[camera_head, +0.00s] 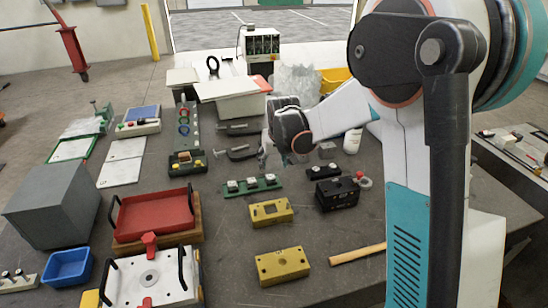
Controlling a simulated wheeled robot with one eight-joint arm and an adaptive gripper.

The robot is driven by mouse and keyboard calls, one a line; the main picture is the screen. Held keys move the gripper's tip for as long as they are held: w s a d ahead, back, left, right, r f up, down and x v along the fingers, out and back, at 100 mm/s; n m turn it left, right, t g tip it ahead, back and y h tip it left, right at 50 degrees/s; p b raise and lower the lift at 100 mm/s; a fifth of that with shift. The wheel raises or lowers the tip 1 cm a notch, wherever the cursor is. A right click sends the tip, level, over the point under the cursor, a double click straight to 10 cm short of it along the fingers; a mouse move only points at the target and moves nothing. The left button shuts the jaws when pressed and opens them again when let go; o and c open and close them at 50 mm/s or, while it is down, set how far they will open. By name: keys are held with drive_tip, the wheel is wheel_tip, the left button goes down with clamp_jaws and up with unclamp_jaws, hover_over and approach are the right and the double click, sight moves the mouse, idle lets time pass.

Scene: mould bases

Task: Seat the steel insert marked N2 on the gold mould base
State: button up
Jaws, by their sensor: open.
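Two gold-yellow blocks lie on the grey bench: a nearer one (283,265) with small holes in its top, and a farther one (257,218) with a recess in its top. I cannot tell whether that recess holds a piece. A green rack (266,187) behind them carries several small pale metal pieces (251,183). No marking is legible, so I cannot tell which piece is N2. My gripper (277,160) is open, behind the green rack and above the bench. Its fingers are small and partly hidden by its dark wrist; I see nothing held.
A black block (338,194) and a black rack (323,171) are right of the green rack. A clamp (243,153) lies close left of my gripper. A wooden handle (357,254) lies front right. A red tray (154,214) and a white plate fixture (150,279) stand left.

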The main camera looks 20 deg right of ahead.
sight(270, 176)
drive_tip(key=b+x, duration=0.2)
drive_tip(key=x, duration=0.8)
drive_tip(key=shift+r, duration=0.1)
clamp_jaws()
drive_tip(key=shift+r, duration=0.15)
drive_tip(key=shift+r+p, duration=0.3)
drive_tip(key=shift+r, duration=0.35)
